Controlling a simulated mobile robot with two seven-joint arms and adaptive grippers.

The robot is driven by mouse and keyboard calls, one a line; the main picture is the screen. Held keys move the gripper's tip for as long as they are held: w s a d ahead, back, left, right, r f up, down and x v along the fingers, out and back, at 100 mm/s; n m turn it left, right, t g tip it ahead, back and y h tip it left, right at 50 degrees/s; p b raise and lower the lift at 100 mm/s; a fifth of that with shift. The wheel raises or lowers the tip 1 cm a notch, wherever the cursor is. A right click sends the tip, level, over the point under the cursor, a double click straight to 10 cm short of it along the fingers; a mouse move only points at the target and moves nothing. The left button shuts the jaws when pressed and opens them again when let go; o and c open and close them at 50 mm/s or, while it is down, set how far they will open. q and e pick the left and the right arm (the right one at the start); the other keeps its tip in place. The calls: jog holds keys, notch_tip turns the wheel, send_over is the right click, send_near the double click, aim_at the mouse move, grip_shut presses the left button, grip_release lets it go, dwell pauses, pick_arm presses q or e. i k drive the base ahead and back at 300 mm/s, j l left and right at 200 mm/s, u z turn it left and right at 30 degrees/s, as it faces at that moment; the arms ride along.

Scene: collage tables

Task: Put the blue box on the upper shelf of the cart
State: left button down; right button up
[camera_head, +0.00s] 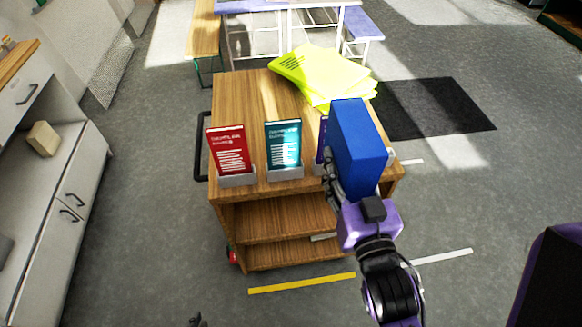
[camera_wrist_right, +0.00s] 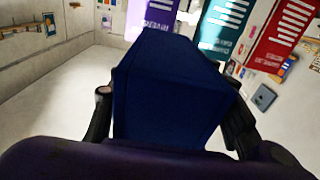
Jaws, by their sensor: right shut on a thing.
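The blue box (camera_head: 358,148) is upright and slightly tilted in my right gripper (camera_head: 336,180). In the right wrist view the box (camera_wrist_right: 165,95) fills the space between the two fingers (camera_wrist_right: 170,120). The wooden cart (camera_head: 240,92) stands ahead, with a top surface, an upper shelf (camera_head: 280,216) below it and a lower shelf (camera_head: 290,254). The box appears in front of the cart's right front part; its exact gap to the cart cannot be told. Only a small dark tip, perhaps of my left gripper (camera_head: 197,320), shows at the bottom edge.
A red leaflet (camera_head: 229,148), a teal one (camera_head: 284,143) and a partly hidden purple one (camera_head: 322,140) stand in holders along the cart's front edge. Yellow-green sheets (camera_head: 320,72) lie at the back. A cabinet (camera_head: 70,170) stands left.

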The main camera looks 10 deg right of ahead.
aim_at(267, 216)
jog(key=k+j, duration=0.2)
jog(key=j, duration=0.15)
jog(key=k+j, duration=0.45)
jog(key=j, duration=0.25)
jog(key=z, duration=0.05)
